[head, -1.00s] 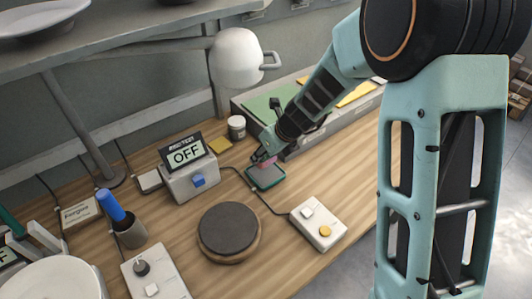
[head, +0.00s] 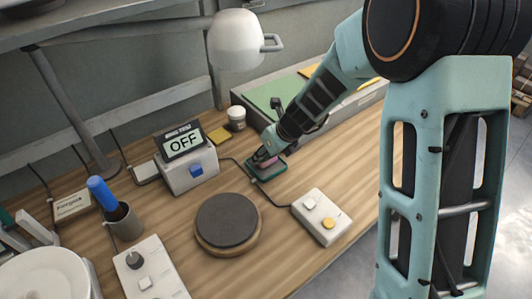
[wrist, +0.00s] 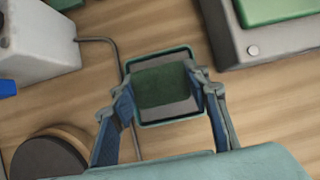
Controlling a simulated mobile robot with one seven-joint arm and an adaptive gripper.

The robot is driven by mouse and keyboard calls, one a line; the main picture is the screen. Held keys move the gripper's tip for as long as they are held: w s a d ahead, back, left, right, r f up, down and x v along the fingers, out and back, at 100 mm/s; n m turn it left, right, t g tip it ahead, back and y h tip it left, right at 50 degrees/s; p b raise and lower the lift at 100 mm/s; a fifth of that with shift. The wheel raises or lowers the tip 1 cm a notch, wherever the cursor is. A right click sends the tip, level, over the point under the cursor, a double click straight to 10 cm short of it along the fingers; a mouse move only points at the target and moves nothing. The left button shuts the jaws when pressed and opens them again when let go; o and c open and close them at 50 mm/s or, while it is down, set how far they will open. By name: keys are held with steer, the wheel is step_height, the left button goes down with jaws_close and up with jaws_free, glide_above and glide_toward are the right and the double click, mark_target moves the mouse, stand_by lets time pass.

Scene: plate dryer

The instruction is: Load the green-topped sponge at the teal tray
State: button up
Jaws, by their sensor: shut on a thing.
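My gripper (wrist: 163,100) is shut on the sponge from two opposite sides; in the head view the gripper (head: 264,156) points down at the teal tray (head: 274,174). In the wrist view the tray's teal rim (wrist: 172,120) frames the sponge, with grey floor showing around it. The sponge is over or within the tray; I cannot tell whether it touches the floor.
A box with an OFF display (head: 187,169) stands left of the tray. A round dark disc (head: 226,219) and a white button box (head: 320,216) lie in front. A grey platform with a green panel (head: 272,98) stands behind. A cable (head: 240,166) runs beside the tray.

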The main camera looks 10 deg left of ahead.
steer(key=shift+f+b, duration=0.35)
steer(key=shift+f, duration=0.3)
stand_by(1.4)
steer(key=shift+r, duration=0.1)
step_height(320, 180, up, 7)
steer(key=p, duration=0.7)
stand_by(0.7)
